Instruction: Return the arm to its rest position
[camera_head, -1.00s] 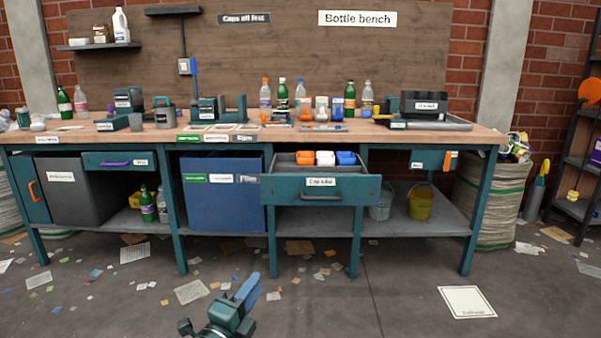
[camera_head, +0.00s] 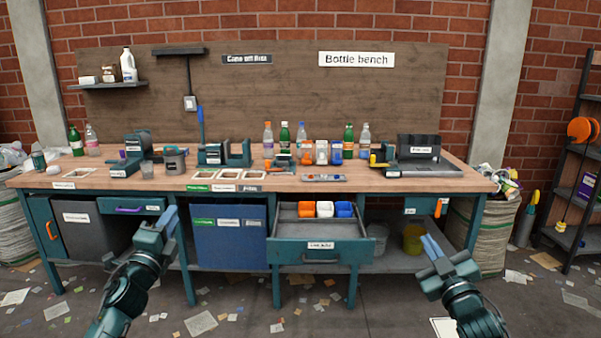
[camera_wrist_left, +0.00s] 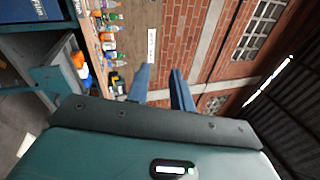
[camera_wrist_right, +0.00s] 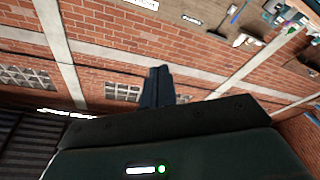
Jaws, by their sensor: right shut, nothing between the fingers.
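My left arm comes in from the lower left in the head view. Its gripper (camera_head: 168,220) is raised in front of the bench, left of the blue bin. In the left wrist view its two blue fingers (camera_wrist_left: 160,88) stand apart with nothing between them. My right gripper (camera_head: 431,246) is in front of the bench's right part, right of the open drawer, pointing up and left. In the right wrist view its fingers (camera_wrist_right: 157,86) are together and empty. Neither gripper visibly touches anything.
The wooden bench (camera_head: 275,184) carries bottles and devices. An open drawer (camera_head: 318,252) with orange, white and blue containers juts out between the grippers. A blue bin (camera_head: 229,241) stands under the bench. A dark shelf (camera_head: 577,200) is at the right. Paper scraps litter the floor.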

